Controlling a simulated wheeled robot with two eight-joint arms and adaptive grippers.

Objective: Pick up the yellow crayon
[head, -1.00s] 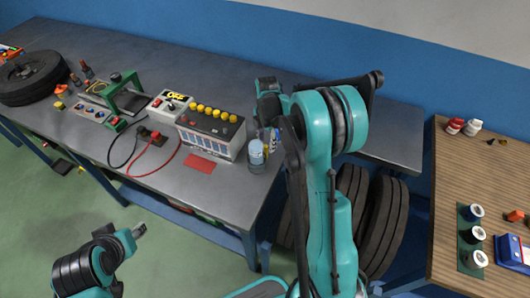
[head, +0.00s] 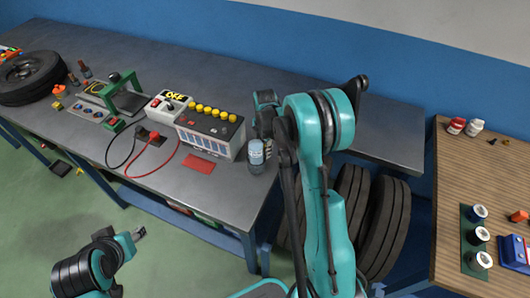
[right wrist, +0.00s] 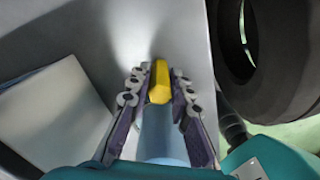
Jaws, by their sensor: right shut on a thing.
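The yellow crayon (right wrist: 159,82) shows in the right wrist view between the fingertips of my right gripper (right wrist: 158,78), which is shut on it. A pale blue cylinder (right wrist: 162,135) sits just below the crayon in that view, between the fingers. I cannot tell whether it touches the crayon. In the head view my right gripper (head: 266,128) is mostly hidden by my own arm, just behind a pale blue jar (head: 256,156) near the table's front right edge. The crayon cannot be made out there. My left gripper (head: 138,234) is low at the left, away from the table.
The grey workbench (head: 225,195) holds a battery-like box (head: 212,130) with yellow caps left of the jar, and a red card (head: 198,164). Tires (head: 385,225) stand below at the right. A wooden table (head: 455,205) with small items is farther right.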

